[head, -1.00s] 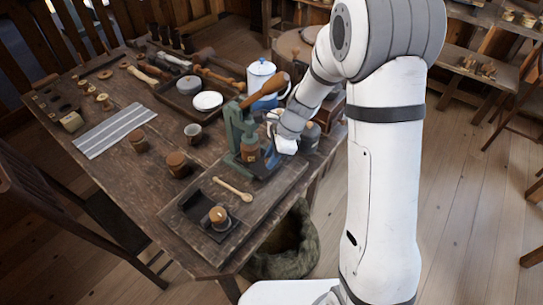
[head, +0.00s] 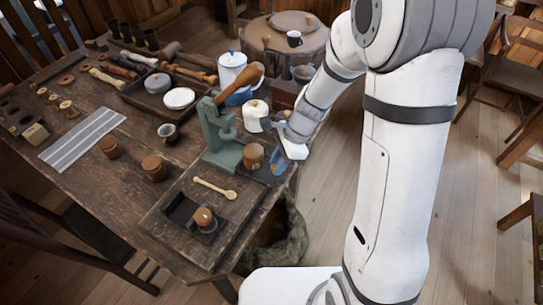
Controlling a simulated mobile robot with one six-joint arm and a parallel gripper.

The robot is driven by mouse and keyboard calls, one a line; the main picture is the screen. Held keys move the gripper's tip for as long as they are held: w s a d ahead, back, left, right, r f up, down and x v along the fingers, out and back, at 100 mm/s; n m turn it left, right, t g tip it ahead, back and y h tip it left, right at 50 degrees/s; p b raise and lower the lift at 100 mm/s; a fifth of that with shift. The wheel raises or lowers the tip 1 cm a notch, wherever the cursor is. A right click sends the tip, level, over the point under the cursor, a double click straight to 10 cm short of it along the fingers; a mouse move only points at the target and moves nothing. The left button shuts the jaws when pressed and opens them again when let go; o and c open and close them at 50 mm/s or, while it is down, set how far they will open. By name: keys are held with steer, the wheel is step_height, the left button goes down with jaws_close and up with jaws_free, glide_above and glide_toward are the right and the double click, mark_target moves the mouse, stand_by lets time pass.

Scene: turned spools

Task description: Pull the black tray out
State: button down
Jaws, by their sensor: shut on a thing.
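A green press (head: 222,140) with a brown wooden lever stands on a dark wooden board at the table's right edge. A brown round pot (head: 253,157) stands just right of the press. Under and beside it is a dark, low piece, the black tray (head: 262,174), mostly hidden by the pot and the gripper. My gripper (head: 279,162), with blue fingers below a white body, is at the tray's right side, shut on it. The exact contact is too small to see.
A white lidded pot (head: 256,115) stands close behind my gripper. A sack (head: 285,240) is below the table edge; floor to the right is open.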

steer(key=shift+d, duration=0.1)
steer(key=c, duration=1.2)
jaws_free()
steer(key=shift+w, duration=0.15)
steer(key=shift+w+r, duration=0.1)
steer(key=shift+r, duration=0.2)
steer(key=v, duration=0.7)
steer(key=shift+p, duration=0.35)
steer(key=s+d+r+n+t+h, duration=0.3)
steer(key=s+d+r+n, duration=0.7)
steer(key=s+n, duration=0.4)
steer(key=shift+s+d+r+n+t+h, duration=0.2)
steer(key=shift+d+n+t+h, duration=0.25)
steer(key=shift+h, duration=0.25)
